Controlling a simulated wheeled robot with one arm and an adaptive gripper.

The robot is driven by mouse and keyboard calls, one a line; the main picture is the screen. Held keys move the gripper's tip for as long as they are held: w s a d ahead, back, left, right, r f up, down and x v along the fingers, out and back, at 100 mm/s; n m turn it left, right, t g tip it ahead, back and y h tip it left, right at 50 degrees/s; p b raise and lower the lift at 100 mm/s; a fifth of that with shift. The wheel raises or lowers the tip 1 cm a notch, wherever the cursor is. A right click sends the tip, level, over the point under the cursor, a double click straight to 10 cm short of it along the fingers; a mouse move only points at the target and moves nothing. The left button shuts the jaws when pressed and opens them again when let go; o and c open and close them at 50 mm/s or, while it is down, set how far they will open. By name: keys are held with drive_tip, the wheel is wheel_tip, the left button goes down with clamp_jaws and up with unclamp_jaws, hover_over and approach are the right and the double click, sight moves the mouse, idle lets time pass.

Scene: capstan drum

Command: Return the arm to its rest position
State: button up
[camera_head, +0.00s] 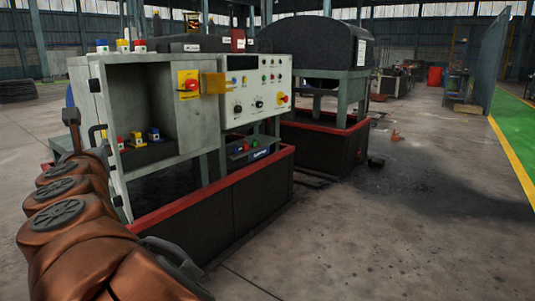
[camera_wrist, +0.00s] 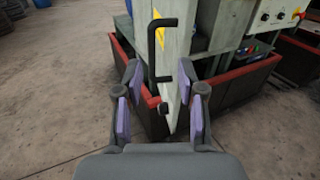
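My gripper (camera_wrist: 160,76) is open in the wrist view, with its two purple-padded fingers spread apart and nothing between the pads. Beyond the fingers is the edge of a grey-green metal cabinet with a black bar handle (camera_wrist: 154,50). The handle looks a little ahead of the fingertips; I cannot tell the exact gap. In the head view my copper-coloured arm fills the lower left, close to the cabinet (camera_head: 180,68). My gripper cannot be made out clearly in the head view.
A control panel (camera_head: 258,88) with knobs and buttons adjoins the cabinet. A black base with a red rim (camera_head: 240,178) runs below, close to my arm. Coloured blocks sit on the cabinet's top and shelf. The concrete floor (camera_head: 390,230) to the right is clear.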

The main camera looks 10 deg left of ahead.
drive_tip(key=w+d+r+n+p, duration=0.5)
drive_tip(key=d+r+p, duration=0.1)
drive_tip(key=d+r, duration=0.15)
drive_tip(key=d+r+n+g+h+p, duration=0.1)
drive_tip(key=d+r+n+g+p, duration=0.15)
drive_tip(key=d+n+p, duration=0.65)
drive_tip(key=d+r+n+g+h+p, duration=0.25)
drive_tip(key=d+p, duration=0.35)
drive_tip(key=d, duration=0.6)
drive_tip(key=s+d+f+n+g+h+p, duration=0.1)
drive_tip(key=s+d+f+n+g+p, duration=0.15)
drive_tip(key=s+d+p, duration=0.5)
drive_tip(key=s+d+f+n+g+h+p, duration=0.1)
drive_tip(key=s+d+n+g+h+p, duration=0.25)
drive_tip(key=d, duration=0.65)
drive_tip(key=s+d+r+n+g+h+p, duration=0.1)
drive_tip(key=s+d+n+g+p, duration=0.2)
drive_tip(key=s, duration=0.8)
drive_tip(key=s+d+n+g+h+p, duration=0.1)
drive_tip(key=s+d+n+g+p, duration=0.1)
drive_tip(key=s+d+p, duration=0.5)
drive_tip(key=s+d+n, duration=0.1)
drive_tip(key=s+d, duration=0.3)
drive_tip(key=s, duration=0.1)
drive_tip(key=shift+d+r+g+p, duration=0.35)
drive_tip(key=shift+r+g, duration=0.05)
drive_tip(key=shift+s, duration=0.2)
